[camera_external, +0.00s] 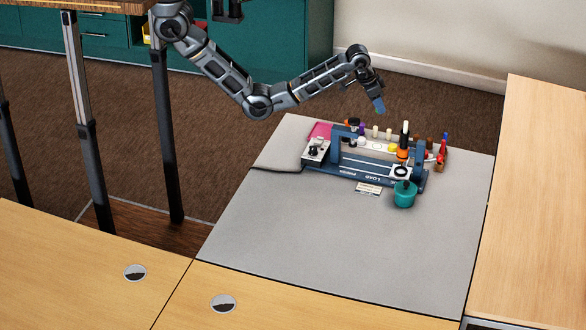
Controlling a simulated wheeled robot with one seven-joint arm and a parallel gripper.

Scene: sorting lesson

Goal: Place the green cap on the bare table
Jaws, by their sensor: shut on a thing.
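My gripper (377,97) hangs above the far edge of the grey table (330,250), behind the blue fixture. It is shut on a small blue thing (379,105), held clear of everything below. Its shape is too small to tell. I cannot pick out a green cap for certain. A teal-green round pot (404,195) stands on the table at the front right of the fixture, with a dark piece at its top.
The blue fixture (345,174) carries labels and a grey box (316,150) at its left. Several small coloured pieces stand along its back. A pink piece (320,131) lies at the back left. A white card (368,188) lies in front. The table's front and left are bare.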

